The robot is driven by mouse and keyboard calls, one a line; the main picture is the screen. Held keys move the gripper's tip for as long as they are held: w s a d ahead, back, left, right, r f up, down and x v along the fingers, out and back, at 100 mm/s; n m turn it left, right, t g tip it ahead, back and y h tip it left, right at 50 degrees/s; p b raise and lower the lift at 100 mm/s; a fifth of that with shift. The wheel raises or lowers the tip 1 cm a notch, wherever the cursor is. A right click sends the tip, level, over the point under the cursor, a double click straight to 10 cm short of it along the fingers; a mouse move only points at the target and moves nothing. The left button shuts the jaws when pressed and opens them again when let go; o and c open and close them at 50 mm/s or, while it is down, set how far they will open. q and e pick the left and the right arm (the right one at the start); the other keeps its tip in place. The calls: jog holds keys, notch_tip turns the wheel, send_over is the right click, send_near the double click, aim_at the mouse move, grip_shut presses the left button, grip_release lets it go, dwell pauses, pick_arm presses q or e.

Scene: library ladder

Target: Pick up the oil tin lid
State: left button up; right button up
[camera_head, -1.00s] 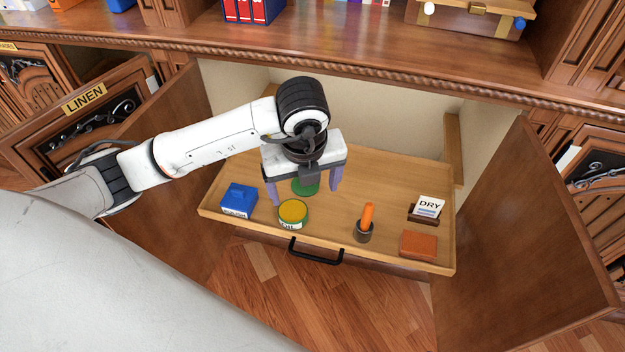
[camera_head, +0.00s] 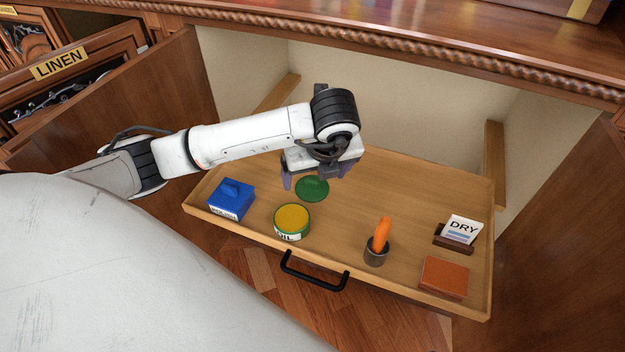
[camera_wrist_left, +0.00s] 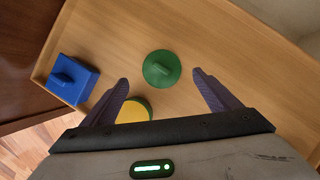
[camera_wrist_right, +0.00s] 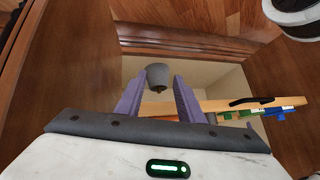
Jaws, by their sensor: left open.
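The oil tin lid (camera_head: 312,187) is a flat green disc with a raised bar grip, lying on the drawer floor. In the left wrist view the lid (camera_wrist_left: 161,69) lies ahead of and between the open fingers, untouched. My left gripper (camera_head: 316,178) is open and empty above the drawer by the lid. It also shows in the left wrist view (camera_wrist_left: 160,84). The oil tin (camera_head: 291,221), with a yellow top and green rim, stands in front of the lid.
The open drawer (camera_head: 400,160) also holds a blue box (camera_head: 231,199), a dark cup (camera_head: 375,254) with an orange handle, a DRY card (camera_head: 462,229) in a holder and an orange-brown block (camera_head: 444,278). A cabinet door (camera_head: 130,105) stands open at left. The drawer's back is clear.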

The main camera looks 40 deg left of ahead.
aim_at(313, 183)
pick_arm(q)
jog(key=b+x, duration=0.2)
jog(key=x, duration=0.2)
jog(key=shift+w+f, duration=0.1)
jog(key=shift+f, duration=0.25)
jog(key=shift+a+f, duration=0.1)
jog(key=shift+f, duration=0.1)
jog(key=shift+w+r, duration=0.1)
jog(key=c, duration=1.1)
pick_arm(e)
jog(key=shift+w+a+r+t+y, duration=0.3)
jog(key=shift+a+r+t+y, duration=0.15)
jog(key=shift+a+r, duration=0.35)
pick_arm(q)
jog(key=shift+r, duration=0.1)
pick_arm(e)
jog(key=shift+d+r, duration=0.1)
jog(key=shift+d, duration=0.05)
